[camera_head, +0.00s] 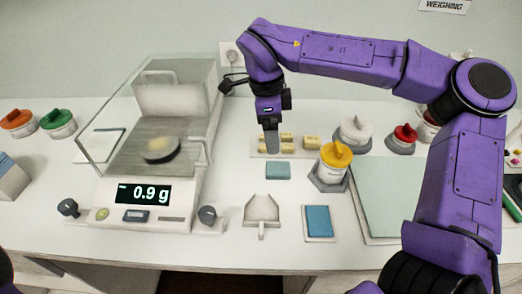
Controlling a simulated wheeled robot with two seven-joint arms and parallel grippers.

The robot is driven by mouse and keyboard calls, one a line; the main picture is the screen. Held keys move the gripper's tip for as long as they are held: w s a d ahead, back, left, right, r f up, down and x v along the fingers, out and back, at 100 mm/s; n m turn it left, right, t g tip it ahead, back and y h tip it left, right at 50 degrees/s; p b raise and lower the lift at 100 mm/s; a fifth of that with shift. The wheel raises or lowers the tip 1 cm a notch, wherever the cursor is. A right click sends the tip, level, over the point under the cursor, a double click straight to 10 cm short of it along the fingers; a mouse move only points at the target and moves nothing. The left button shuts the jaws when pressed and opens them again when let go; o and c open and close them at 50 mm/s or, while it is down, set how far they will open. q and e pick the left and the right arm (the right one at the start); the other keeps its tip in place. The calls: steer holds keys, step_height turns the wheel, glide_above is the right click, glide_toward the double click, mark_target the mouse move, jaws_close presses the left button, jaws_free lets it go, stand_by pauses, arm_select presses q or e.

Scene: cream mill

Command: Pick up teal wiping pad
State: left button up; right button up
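The teal wiping pad (278,171) lies flat on the white table, in front of a small tray with cream pieces. My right gripper (271,151) points straight down, with its fingertips just above and behind the pad in the picture. I see its fingers edge-on, so the gap between them does not show. Nothing hangs from it. My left gripper is not in view.
A glass-sided balance (150,193) reading 0.9 g stands left. A white scoop (262,211) and a blue pad on a white base (319,222) lie in front. A yellow-lidded jar (334,164) stands close to the right. Cream pieces (311,142) sit behind.

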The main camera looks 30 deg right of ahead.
glide_above(278, 167)
steer(key=f, duration=0.4)
steer(key=shift+a, duration=0.25)
steer(key=f, duration=0.5)
steer(key=shift+w+d+f+p, duration=0.2)
steer(key=shift+f+p, duration=0.15)
steer(key=shift+s+f, duration=0.1)
steer(key=shift+f, duration=0.05)
steer(key=c, duration=1.1)
